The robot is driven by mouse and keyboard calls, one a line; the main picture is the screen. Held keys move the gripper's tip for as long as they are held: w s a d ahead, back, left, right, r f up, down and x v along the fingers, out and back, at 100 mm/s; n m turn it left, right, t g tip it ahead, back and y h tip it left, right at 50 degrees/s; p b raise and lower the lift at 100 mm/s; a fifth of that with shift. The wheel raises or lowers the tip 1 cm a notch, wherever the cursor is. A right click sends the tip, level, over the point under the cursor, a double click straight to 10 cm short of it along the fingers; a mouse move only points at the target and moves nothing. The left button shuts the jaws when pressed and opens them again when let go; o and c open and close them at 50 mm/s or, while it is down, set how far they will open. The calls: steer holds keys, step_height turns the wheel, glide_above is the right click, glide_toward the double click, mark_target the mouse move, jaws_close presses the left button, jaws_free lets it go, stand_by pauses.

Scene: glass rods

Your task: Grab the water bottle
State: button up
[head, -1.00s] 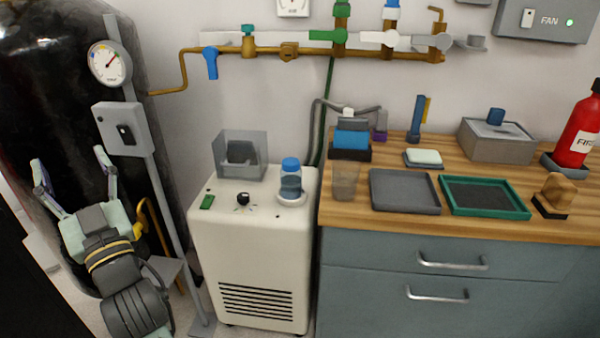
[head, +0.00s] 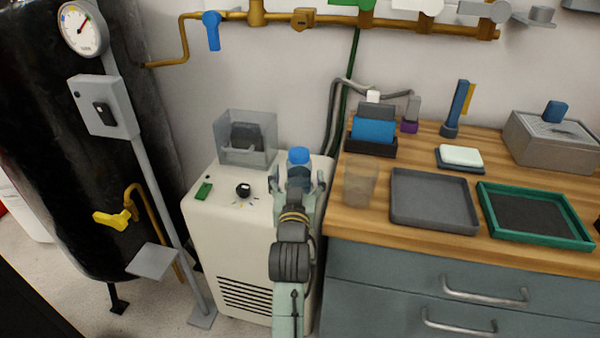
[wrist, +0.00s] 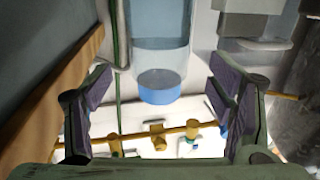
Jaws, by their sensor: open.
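The water bottle (head: 299,156) has a blue cap and a clear body and stands on top of the cream floor unit. My gripper (head: 299,182) is at the bottle in the head view, its open fingers to either side, hiding most of the lower body. In the wrist view the bottle (wrist: 158,55) appears upside down, cap lowest, in the gap between the open fingers (wrist: 160,80). Both fingers stand apart from it, with space on each side. I cannot tell exactly how deep the bottle sits between them.
A clear box (head: 245,140), a green switch (head: 203,191) and a black knob (head: 243,190) are on the unit's top, left of the bottle. A wooden counter (head: 400,245) with trays and a clear cup (head: 360,183) stands close on the right. Brass pipes (head: 280,17) run along the wall behind.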

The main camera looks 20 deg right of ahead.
steer(key=x, duration=0.4)
steer(key=shift+w+d, duration=0.1)
steer(key=shift+w, duration=0.15)
steer(key=c, duration=1.5)
steer(key=shift+o, duration=0.2)
